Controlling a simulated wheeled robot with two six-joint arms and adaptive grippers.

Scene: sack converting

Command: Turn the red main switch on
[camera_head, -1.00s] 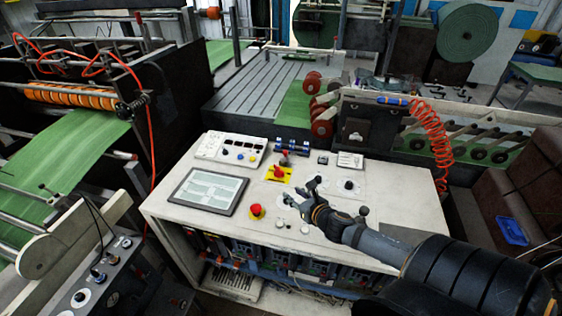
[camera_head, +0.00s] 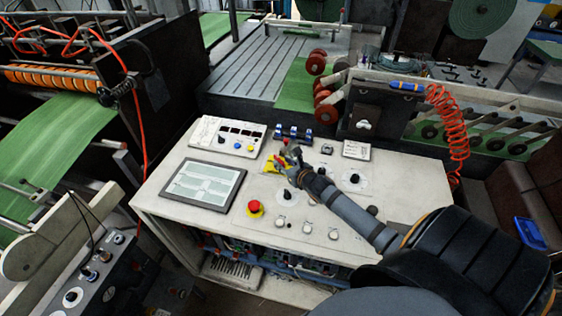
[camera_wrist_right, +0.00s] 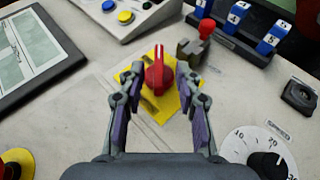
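The red main switch (camera_wrist_right: 158,76) is a red rotary knob on a yellow plate (camera_wrist_right: 136,98), on the white control desk. In the right wrist view it stands between the two fingers of my right gripper (camera_wrist_right: 160,92). The fingers are apart, with a gap showing on each side of the knob. In the head view my right gripper (camera_head: 284,164) is over the yellow plate and mostly hides the switch. My left gripper is not in view.
A tablet-like screen (camera_head: 203,186) lies left of the switch. A red emergency button (camera_head: 255,207) on a yellow base is in front. A small red-topped lever (camera_wrist_right: 206,28), blue switches (camera_wrist_right: 240,16) and a numbered dial (camera_wrist_right: 262,152) surround it. A button panel (camera_head: 228,136) stands at the back left.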

